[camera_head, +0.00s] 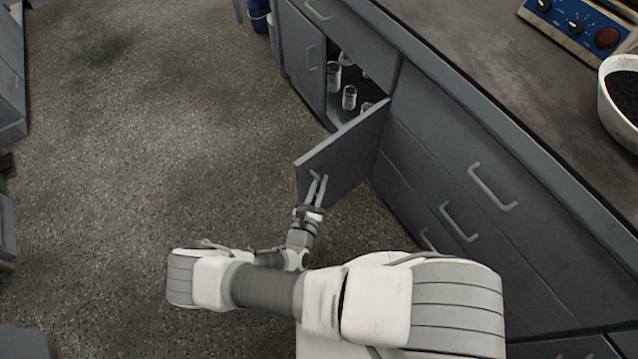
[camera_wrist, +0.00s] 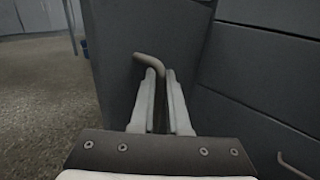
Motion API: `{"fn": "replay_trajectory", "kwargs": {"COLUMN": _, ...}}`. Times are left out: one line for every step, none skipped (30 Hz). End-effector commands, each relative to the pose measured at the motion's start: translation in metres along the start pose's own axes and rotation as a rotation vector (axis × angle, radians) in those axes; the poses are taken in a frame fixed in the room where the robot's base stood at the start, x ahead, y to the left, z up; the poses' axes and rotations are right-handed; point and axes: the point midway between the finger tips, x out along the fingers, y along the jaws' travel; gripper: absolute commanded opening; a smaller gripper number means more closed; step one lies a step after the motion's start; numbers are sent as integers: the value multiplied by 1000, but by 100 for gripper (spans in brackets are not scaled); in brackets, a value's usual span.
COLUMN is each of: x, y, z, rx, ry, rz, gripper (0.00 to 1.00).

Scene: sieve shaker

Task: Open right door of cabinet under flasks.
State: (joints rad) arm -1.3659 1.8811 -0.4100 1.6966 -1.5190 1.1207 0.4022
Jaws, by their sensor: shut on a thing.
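The right door (camera_head: 348,152) of the grey cabinet stands open, swung out from the cabinet front at a wide angle. Its bent metal handle (camera_wrist: 150,62) shows between my fingers in the wrist view. My gripper (camera_head: 317,190) is shut on this handle near the door's free edge. In the wrist view my gripper (camera_wrist: 160,90) has a finger on each side of the handle, and the door panel (camera_wrist: 130,35) fills the space behind it. The left door (camera_head: 303,62) is closed. Glass beakers (camera_head: 349,97) show on the shelf inside the opening.
Drawers with handles (camera_head: 492,187) lie right of the open door. The dark countertop (camera_head: 455,50) above holds a blue control unit (camera_head: 575,28) and a white bowl of black grains (camera_head: 625,95). A blue bucket (camera_head: 259,16) stands far back. The floor (camera_head: 150,130) to the left is clear.

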Motion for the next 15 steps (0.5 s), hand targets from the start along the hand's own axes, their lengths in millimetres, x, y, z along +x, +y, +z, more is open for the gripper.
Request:
{"fn": "replay_trajectory", "kwargs": {"x": -1, "y": 2, "z": 0, "rx": 2, "ry": 1, "rz": 4, "gripper": 0}}
{"fn": "replay_trajectory", "kwargs": {"x": -1, "y": 2, "z": 0, "rx": 2, "ry": 1, "rz": 4, "gripper": 0}}
{"fn": "replay_trajectory", "kwargs": {"x": -1, "y": 2, "z": 0, "rx": 2, "ry": 1, "rz": 5, "gripper": 0}}
{"fn": "replay_trajectory", "kwargs": {"x": -1, "y": 2, "z": 0, "rx": 2, "ry": 1, "rz": 5, "gripper": 0}}
{"fn": "replay_trajectory", "kwargs": {"x": -1, "y": 2, "z": 0, "rx": 2, "ry": 2, "rz": 5, "gripper": 0}}
{"fn": "replay_trajectory", "kwargs": {"x": -1, "y": 2, "z": 0, "rx": 2, "ry": 2, "rz": 5, "gripper": 0}}
{"fn": "replay_trajectory", "kwargs": {"x": -1, "y": 2, "z": 0, "rx": 2, "ry": 2, "rz": 5, "gripper": 0}}
{"fn": "replay_trajectory", "kwargs": {"x": -1, "y": 2, "z": 0, "rx": 2, "ry": 2, "rz": 5, "gripper": 0}}
{"fn": "replay_trajectory", "kwargs": {"x": -1, "y": 2, "z": 0, "rx": 2, "ry": 2, "rz": 5, "gripper": 0}}
{"fn": "replay_trajectory", "kwargs": {"x": -1, "y": 2, "z": 0, "rx": 2, "ry": 2, "rz": 5, "gripper": 0}}
{"fn": "replay_trajectory", "kwargs": {"x": -1, "y": 3, "z": 0, "rx": 2, "ry": 2, "rz": 5, "gripper": 19}}
{"fn": "replay_trajectory", "kwargs": {"x": -1, "y": 2, "z": 0, "rx": 2, "ry": 2, "rz": 5, "gripper": 26}}
{"fn": "replay_trajectory", "kwargs": {"x": -1, "y": 2, "z": 0, "rx": 2, "ry": 2, "rz": 5, "gripper": 26}}
{"fn": "replay_trajectory", "kwargs": {"x": -1, "y": 2, "z": 0, "rx": 2, "ry": 1, "rz": 4, "gripper": 26}}
{"fn": "replay_trajectory", "kwargs": {"x": -1, "y": 2, "z": 0, "rx": 2, "ry": 1, "rz": 4, "gripper": 26}}
